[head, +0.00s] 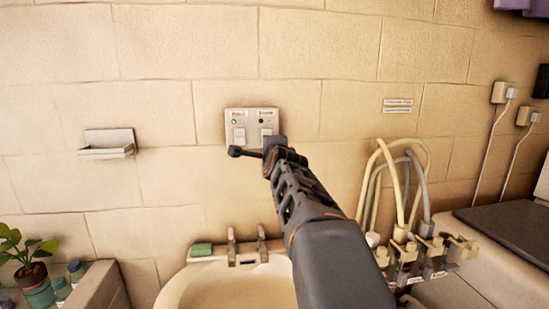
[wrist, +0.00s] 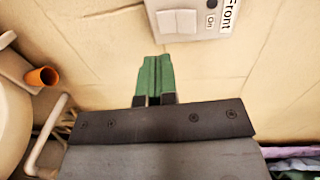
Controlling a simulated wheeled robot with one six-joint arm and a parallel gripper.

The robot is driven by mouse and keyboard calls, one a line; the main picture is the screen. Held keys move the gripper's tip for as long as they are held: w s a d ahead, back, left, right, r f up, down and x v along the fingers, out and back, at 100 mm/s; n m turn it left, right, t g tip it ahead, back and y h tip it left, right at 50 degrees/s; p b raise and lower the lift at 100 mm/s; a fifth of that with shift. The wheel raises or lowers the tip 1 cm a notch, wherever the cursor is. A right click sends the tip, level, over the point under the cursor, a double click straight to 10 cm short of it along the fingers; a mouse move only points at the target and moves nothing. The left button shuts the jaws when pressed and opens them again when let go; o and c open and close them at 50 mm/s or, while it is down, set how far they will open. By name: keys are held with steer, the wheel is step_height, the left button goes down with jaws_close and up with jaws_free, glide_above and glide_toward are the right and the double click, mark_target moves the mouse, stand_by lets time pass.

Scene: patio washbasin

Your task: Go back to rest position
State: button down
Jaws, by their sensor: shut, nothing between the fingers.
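My gripper (head: 275,143) is in front of the wall just below a switch panel (head: 250,117) in the head view. In the wrist view its two green fingers (wrist: 154,72) lie side by side, shut with nothing between them. The panel also shows in the wrist view (wrist: 200,8), beyond the fingertips, with a white rocker and the labels "Front" and "On". In the head view the panel has two white rockers, and a green light glows on its left side. The right indicator looks dark. My wrist hides the panel's lower right edge. I cannot tell whether the fingertips touch anything.
A washbasin (head: 238,284) with taps and a green soap bar (head: 202,249) is below. Hoses (head: 402,190) and valves are right of my arm. An empty wall holder (head: 108,145) and a potted plant (head: 38,283) are left. The upper wall is clear.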

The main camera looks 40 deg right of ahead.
steer(key=v, duration=0.5)
steer(key=s+a+f+n+g+y, duration=0.1)
steer(key=a+f+n+g+y, duration=0.15)
steer(key=f+n, duration=0.45)
steer(key=s+a+f+n+g+y, duration=0.2)
steer(key=a+f+n+g, duration=0.15)
steer(key=f, duration=0.55)
steer(key=s+a+f+n+g+y+p, duration=0.2)
steer(key=s+a+f+n+g, duration=0.3)
steer(key=s+a+f+n, duration=0.7)
steer(key=a+f+n+y, duration=0.1)
steer(key=a, duration=0.2)
steer(key=shift+g+p, duration=0.3)
steer(key=shift+g, duration=0.1)
steer(key=shift+s+a+f, duration=0.1)
steer(key=shift+s+f, duration=0.05)
